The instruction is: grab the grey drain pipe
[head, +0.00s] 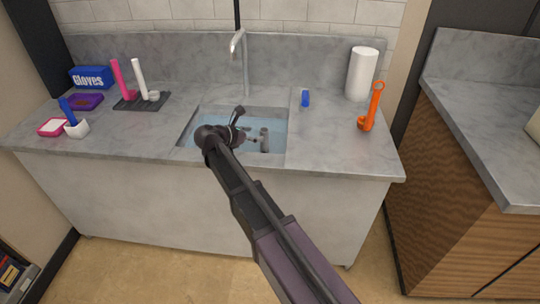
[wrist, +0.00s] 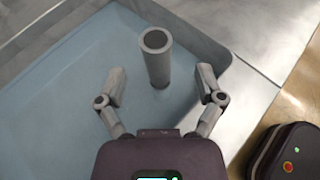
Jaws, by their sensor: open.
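The grey drain pipe (wrist: 156,62) is a hollow upright tube standing in the sink basin. In the wrist view its open top faces the camera. In the head view the pipe (head: 264,140) shows in the right part of the basin, just right of my gripper. My gripper (wrist: 160,82) is open in the wrist view, with one finger on each side of the pipe's lower part as seen there. No contact is visible, and I cannot tell the depth between fingers and pipe. In the head view my gripper (head: 248,134) is over the sink, partly hidden by my wrist.
The sink (head: 281,158) holds bluish water. A faucet (head: 240,60) rises behind it. An orange tool (head: 373,107), a paper roll (head: 362,74) and a small blue item (head: 305,97) stand to the right. A gloves box (head: 92,77) and several utensils are on the left.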

